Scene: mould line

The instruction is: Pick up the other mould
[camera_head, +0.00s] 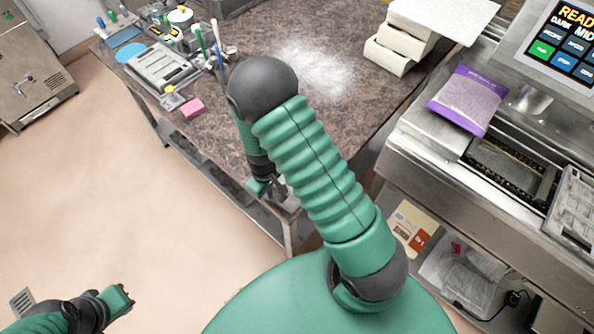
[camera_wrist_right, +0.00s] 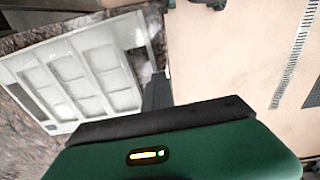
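A pale mould (camera_wrist_right: 85,75) with several rectangular cavities fills the left of the right wrist view, over the brown stone top. A dark finger of my right gripper (camera_wrist_right: 157,90) is at the mould's right edge; I cannot tell whether it touches. In the head view my right gripper (camera_head: 262,187) hangs by the table's front edge, partly behind my arm, which hides most of what is there. A grey mould (camera_head: 575,205) lies on the machine at the right edge. My left gripper (camera_head: 118,298) is low at the left, over the floor, away from the moulds; its opening is unclear.
The brown stone table (camera_head: 335,110) carries a grey slotted tray (camera_head: 163,68), a pink block (camera_head: 192,108), tools and white stacked boxes (camera_head: 400,45). A purple bag (camera_head: 467,100) lies on the steel machine, beside a screen (camera_head: 565,45). Floor at left is clear.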

